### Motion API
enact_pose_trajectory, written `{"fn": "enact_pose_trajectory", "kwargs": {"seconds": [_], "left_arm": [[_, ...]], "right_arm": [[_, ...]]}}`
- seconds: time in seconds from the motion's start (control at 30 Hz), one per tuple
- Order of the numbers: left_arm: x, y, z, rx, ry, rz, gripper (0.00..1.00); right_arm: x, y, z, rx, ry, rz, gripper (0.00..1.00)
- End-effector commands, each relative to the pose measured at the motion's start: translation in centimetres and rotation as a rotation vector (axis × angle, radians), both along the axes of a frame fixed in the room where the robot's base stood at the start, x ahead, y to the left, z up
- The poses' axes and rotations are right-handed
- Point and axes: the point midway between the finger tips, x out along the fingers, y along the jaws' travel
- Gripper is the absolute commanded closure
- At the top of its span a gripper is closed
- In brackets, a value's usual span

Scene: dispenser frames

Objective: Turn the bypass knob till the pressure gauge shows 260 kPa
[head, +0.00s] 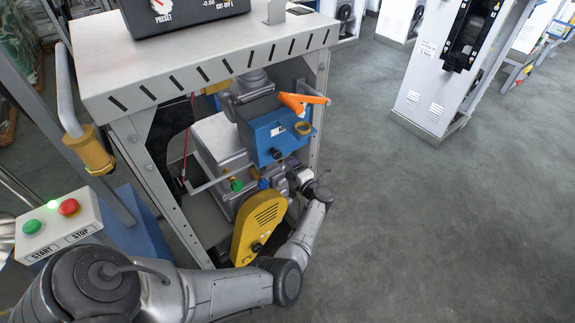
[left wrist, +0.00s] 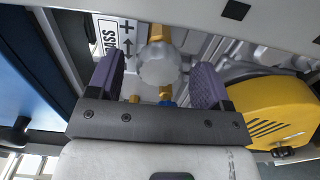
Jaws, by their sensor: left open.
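The bypass knob (left wrist: 158,70) is a round, grey, ridged knob on a brass stem, seen in the left wrist view. A white label (left wrist: 112,38) reading "...PASS", with a plus sign and arrow, is left of it. My left gripper (left wrist: 157,64) is open, its purple-padded fingers on either side of the knob, with gaps showing; whether the knob is at fingertip depth is unclear. In the head view my left gripper (head: 284,177) reaches in beside the blue housing (head: 262,135), and the knob cannot be made out. No readable pressure gauge shows; a dial marked PRESET is cut off at the top.
A yellow guard (head: 258,228) is close below the gripper. The frame's grey top (head: 205,60) overhangs the pump parts. An orange nozzle-shaped part (head: 302,102) sticks out above. A START/STOP box (head: 58,222) stands at left.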

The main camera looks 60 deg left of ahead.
Motion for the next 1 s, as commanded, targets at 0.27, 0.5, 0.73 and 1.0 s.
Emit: {"fn": "enact_pose_trajectory", "kwargs": {"seconds": [0.27, 0.5, 0.73, 1.0], "left_arm": [[0.4, -5.8, 0.1, -0.002, 0.0, -0.002, 0.27], [0.7, -9.4, 0.0, -0.001, 0.0, -0.001, 0.27], [0.8, -11.1, 0.0, 0.001, 0.0, 0.0, 0.27], [0.8, -11.4, 0.0, 0.001, 0.0, 0.0, 0.27]], "right_arm": [[0.0, 0.2, 1.3, 0.007, 0.0, -0.004, 0.57], [0.0, 0.2, 1.8, 0.007, 0.0, -0.004, 0.57], [0.0, 0.2, 1.9, 0.006, 0.0, -0.004, 0.57], [0.0, 0.0, 1.9, 0.0, 0.0, 0.0, 0.57]]}}
